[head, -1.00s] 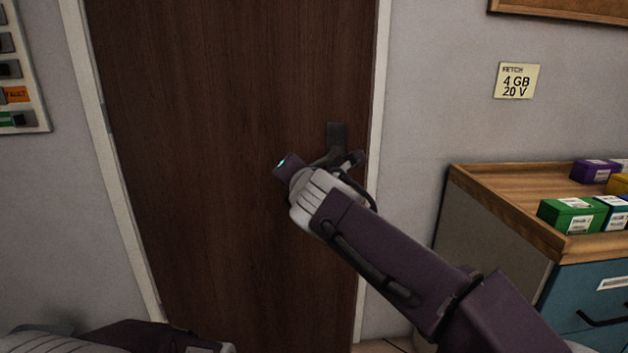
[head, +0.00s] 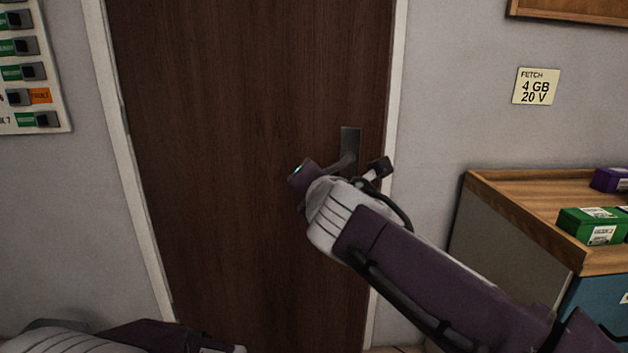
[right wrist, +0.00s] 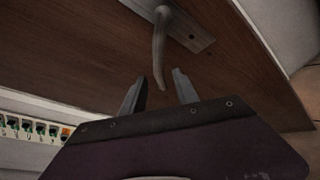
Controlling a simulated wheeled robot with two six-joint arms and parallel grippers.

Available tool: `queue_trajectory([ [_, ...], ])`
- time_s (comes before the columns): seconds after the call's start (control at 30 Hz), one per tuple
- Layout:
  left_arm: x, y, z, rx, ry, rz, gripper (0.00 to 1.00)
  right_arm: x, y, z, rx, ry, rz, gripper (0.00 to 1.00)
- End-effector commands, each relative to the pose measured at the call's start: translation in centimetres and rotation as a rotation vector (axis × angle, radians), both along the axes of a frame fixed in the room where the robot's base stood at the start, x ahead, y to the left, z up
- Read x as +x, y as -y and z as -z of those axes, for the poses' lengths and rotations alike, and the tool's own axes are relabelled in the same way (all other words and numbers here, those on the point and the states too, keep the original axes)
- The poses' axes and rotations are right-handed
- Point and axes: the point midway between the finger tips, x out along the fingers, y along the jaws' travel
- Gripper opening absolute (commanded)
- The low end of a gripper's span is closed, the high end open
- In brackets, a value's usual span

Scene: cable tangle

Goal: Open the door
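The brown wooden door (head: 240,150) stands closed in its white frame in the head view. Its dark metal handle (head: 348,148) is near the door's right edge, partly hidden by my right arm. The right wrist view shows the curved handle lever (right wrist: 159,45) on its plate. My right gripper (right wrist: 160,76) is open there, its two fingers apart, and the lever's tip reaches down between them; I cannot tell whether they touch. In the head view my right wrist hides those fingers. My left arm shows only at the bottom left, with its gripper out of sight.
A wood-topped cabinet (head: 505,205) with a green box (head: 592,226) and a purple box (head: 612,180) stands to the right of the door. A switch panel (head: 30,75) is on the wall at left. A yellow note (head: 536,86) hangs on the right wall.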

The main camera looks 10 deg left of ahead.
Motion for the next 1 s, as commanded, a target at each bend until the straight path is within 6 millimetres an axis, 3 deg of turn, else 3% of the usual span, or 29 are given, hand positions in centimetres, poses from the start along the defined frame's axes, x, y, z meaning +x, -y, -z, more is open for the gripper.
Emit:
queue_trajectory([
  [0.1, 0.0, 0.0, -0.5, 0.0, 0.0, 0.0, 0.36, -2.6, 0.6, -0.9, 0.0, 0.002, -0.004, 0.36],
  [0.23, 0.0, 0.0, -0.7, 0.0, 0.0, 0.0, 0.36, -4.4, 1.1, -1.2, 0.0, 0.001, -0.003, 0.36],
  [0.57, 0.0, 0.0, -0.7, 0.0, 0.0, 0.0, 0.36, -5.0, 1.4, -1.3, -0.001, 0.001, 0.0, 0.36],
  [0.63, 0.0, 0.0, -0.7, 0.0, 0.0, 0.0, 0.36, -4.9, 1.6, -0.8, 0.005, -0.012, 0.007, 0.17],
  [0.7, 0.0, 0.0, -0.7, 0.0, 0.0, 0.0, 0.36, -4.2, 2.5, 1.8, 0.049, -0.083, 0.047, 0.0],
  [0.77, 0.0, 0.0, -0.7, 0.0, 0.0, 0.0, 0.36, -3.4, 3.9, 5.4, 0.121, -0.188, 0.113, 0.0],
  [0.83, 0.0, 0.0, -0.7, 0.0, 0.0, 0.0, 0.36, -2.8, 6.2, 10.4, 0.232, -0.327, 0.222, 0.0],
  [1.0, 0.0, 0.0, -0.7, 0.0, 0.0, 0.0, 0.36, -3.6, 11.5, 20.1, 0.504, -0.588, 0.511, 0.0],
])
